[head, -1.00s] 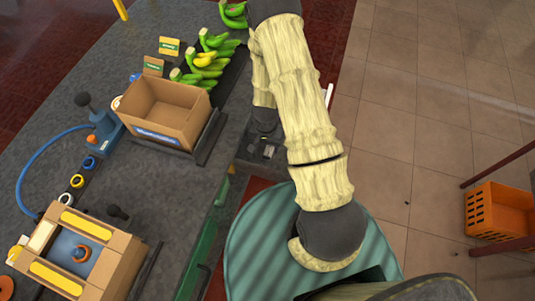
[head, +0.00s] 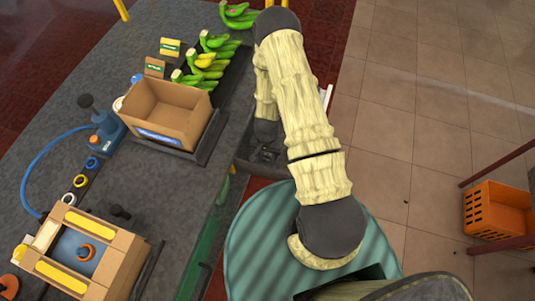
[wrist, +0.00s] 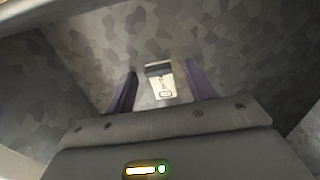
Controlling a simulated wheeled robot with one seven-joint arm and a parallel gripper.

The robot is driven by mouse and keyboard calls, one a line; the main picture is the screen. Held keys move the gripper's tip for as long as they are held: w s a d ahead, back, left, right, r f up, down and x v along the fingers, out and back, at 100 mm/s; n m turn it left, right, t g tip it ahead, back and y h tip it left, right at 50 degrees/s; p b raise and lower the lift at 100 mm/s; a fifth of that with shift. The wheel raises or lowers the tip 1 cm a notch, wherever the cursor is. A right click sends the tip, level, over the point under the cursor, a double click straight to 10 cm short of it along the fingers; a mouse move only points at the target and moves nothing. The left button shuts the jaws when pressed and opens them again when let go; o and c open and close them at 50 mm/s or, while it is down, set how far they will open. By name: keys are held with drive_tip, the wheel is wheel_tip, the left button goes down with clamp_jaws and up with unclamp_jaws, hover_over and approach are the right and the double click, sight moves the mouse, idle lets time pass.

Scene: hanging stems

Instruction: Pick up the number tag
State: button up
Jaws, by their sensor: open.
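In the wrist view, the number tag (wrist: 162,82) is a small pale card with a dark strip along its top edge and a faint mark on it. It lies against a mottled grey surface. My gripper (wrist: 161,75) is open, with one dark finger on each side of the tag and a gap to both. I cannot tell how deep the tag sits between the fingers. In the head view, my arm covers most of the area around the gripper, and I cannot make out the tag there.
A grey workbench (head: 60,180) fills the left, holding an open cardboard box (head: 168,112), green and yellow bananas (head: 207,64) and a second carton (head: 110,262). An orange crate (head: 496,210) stands on the tiled floor at right. The floor between is clear.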

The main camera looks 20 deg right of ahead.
drive_tip(key=c, duration=1)
wheel_tip(320, 180, up, 10)
drive_tip(key=shift+r+b, duration=0.1)
drive_tip(key=shift+b, duration=0.6)
